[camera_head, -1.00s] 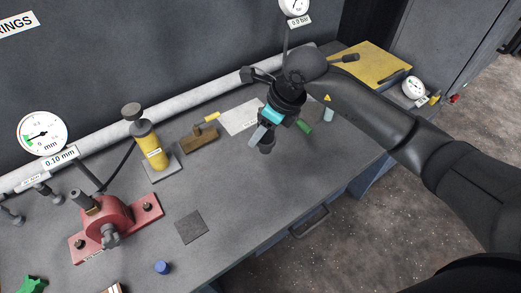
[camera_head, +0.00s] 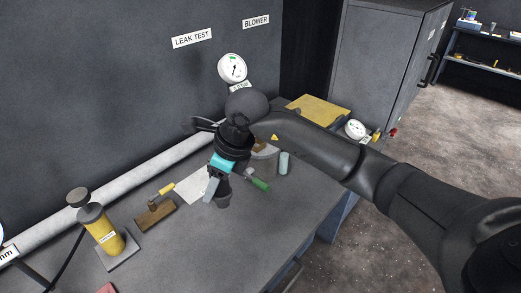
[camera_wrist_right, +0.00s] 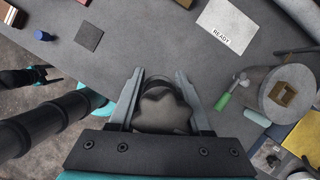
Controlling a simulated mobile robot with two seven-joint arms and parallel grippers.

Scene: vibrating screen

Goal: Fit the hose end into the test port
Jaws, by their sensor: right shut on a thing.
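My right gripper (camera_head: 217,190) is above the bench. In the right wrist view its fingers (camera_wrist_right: 165,100) are shut on a dark grey lobed, knob-like piece (camera_wrist_right: 162,112). In the head view a short dark cylinder (camera_head: 223,201) shows below the fingers; I cannot tell if it is the hose end. A round gauge (camera_head: 232,68) stands near the LEAK TEST sign (camera_head: 192,38). I cannot make out the test port or a hose; my arm hides part of that area. A dark gripper-like part at the left of the right wrist view may be my left gripper (camera_wrist_right: 45,76).
A white READY card (camera_head: 192,187), a wooden block (camera_head: 155,215) and a yellow pump-like cylinder (camera_head: 103,232) are to the left. The front bench area is clear.

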